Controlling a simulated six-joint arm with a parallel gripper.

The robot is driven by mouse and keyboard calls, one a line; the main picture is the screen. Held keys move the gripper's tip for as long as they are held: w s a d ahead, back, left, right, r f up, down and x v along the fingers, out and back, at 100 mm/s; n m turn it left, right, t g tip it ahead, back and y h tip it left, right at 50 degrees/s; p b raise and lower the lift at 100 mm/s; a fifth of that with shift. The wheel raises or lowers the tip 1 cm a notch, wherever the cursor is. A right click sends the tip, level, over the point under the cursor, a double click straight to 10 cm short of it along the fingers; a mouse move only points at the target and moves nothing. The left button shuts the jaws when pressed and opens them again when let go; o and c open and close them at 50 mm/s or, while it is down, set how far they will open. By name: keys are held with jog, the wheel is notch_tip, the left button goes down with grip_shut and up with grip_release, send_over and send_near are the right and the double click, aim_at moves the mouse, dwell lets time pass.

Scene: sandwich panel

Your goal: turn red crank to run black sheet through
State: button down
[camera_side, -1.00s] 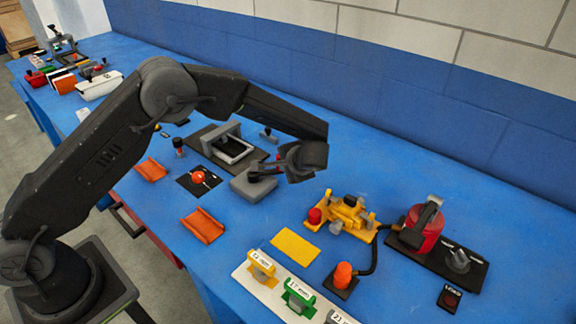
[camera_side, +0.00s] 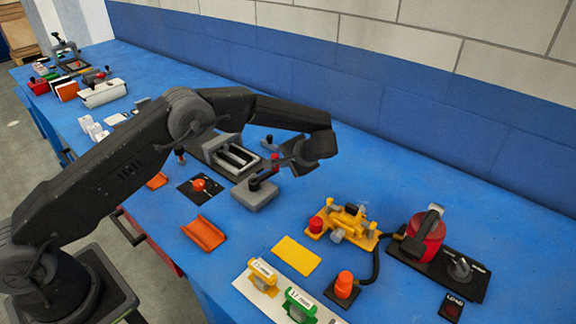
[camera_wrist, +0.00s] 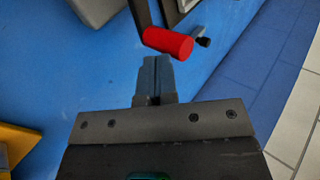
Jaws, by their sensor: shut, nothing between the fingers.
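The red crank grip (camera_wrist: 168,41) shows in the wrist view on a dark crank arm (camera_wrist: 140,12). It also shows as a small red spot in the side view (camera_side: 275,157), beside the grey roller frame (camera_side: 250,166). My gripper (camera_wrist: 155,62) is shut and empty, its fingertips just below the red grip in the wrist view; I cannot tell whether they touch it. In the side view my gripper (camera_side: 284,161) is close to the crank side of the frame. The frame has a dark opening between pale bars; I cannot make out the black sheet for sure.
A grey block with a black knob (camera_side: 256,193) stands in front of the frame. An orange tray (camera_side: 204,233), a yellow plate (camera_side: 296,256), a yellow fixture (camera_side: 345,225) and a red canister (camera_side: 425,236) stand nearby.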

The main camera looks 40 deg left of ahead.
jog(key=shift+w+a, duration=0.3)
jog(key=shift+a, duration=0.4)
jog(key=shift+a, duration=0.2)
jog(key=shift+w+d, duration=0.2)
jog(key=shift+d, duration=0.3)
jog(key=d, duration=0.3)
jog(key=shift+w, duration=0.3)
jog(key=w+d+r, duration=0.1)
jog(key=d+r, duration=0.5)
jog(key=d, duration=0.1)
jog(key=shift+w+d+r, duration=0.35)
jog(key=shift+w+r, duration=0.05)
